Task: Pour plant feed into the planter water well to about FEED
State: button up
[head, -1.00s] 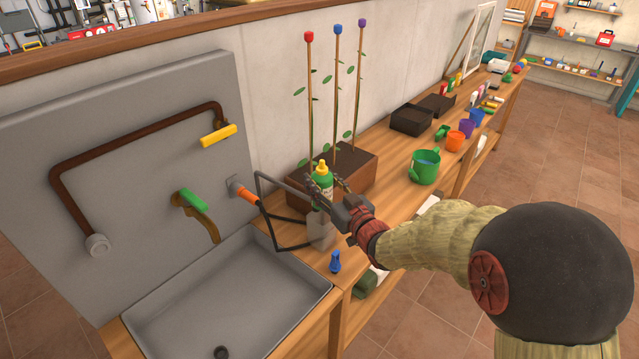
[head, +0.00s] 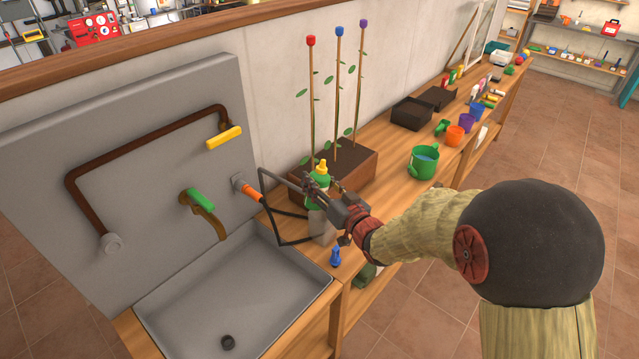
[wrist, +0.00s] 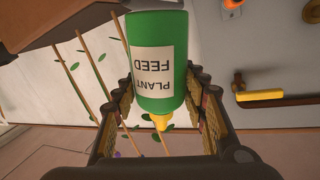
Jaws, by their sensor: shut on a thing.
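The plant feed bottle (head: 321,179) is green with a yellow nozzle and stands upright in the head view. Its label and nozzle show upside down in the wrist view (wrist: 158,62). My gripper (head: 317,195) is shut on the bottle, with fingers on both sides. The brown planter (head: 348,172) stands just behind it, with several plants on stakes topped red, blue and purple. A pale translucent box (head: 323,228), possibly the water well, sits in front of the planter, below the bottle and partly hidden by my gripper. No fill mark or liquid level is readable.
A grey sink (head: 230,290) lies to the left, with a green-handled tap (head: 201,200) above it. Dark bent bars run beside the box. A small blue object (head: 335,256) stands in front. A green watering cup (head: 424,162) and black trays (head: 412,113) are farther right.

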aim_at(313, 203)
jog(key=shift+s+a+r+m+p, duration=0.2)
jog(key=shift+m+p, duration=0.2)
jog(key=shift+p, duration=0.15)
jog(key=shift+s+a+f+m+p, duration=0.1)
jog(key=shift+m+p, duration=0.25)
jog(key=shift+m, duration=0.05)
jog(key=shift+s+a+f+m+g+p, duration=0.25)
jog(key=shift+f+m+p, duration=0.1)
jog(key=shift+m+p, duration=0.1)
jog(key=shift+s+a+f+m+g+p, duration=0.15)
jog(key=shift+f+m+g+p, duration=0.15)
jog(key=shift+m+p, duration=0.15)
jog(key=shift+f, duration=0.15)
jog(key=shift+s+a+f+m+g, duration=0.1)
jog(key=shift+s+f+m, duration=0.05)
jog(key=shift+f+m, duration=0.3)
jog(key=shift+s+a+f+m+g, duration=0.1)
jog(key=shift+a+f+m+g, duration=0.1)
jog(key=shift+f, duration=0.4)
jog(key=shift+s+a+f+m+g, duration=0.1)
jog(key=shift+s+f+m, duration=0.05)
jog(key=shift+f+m, duration=0.3)
jog(key=shift+s+p, duration=0.15)
jog(key=shift+p, duration=0.6)
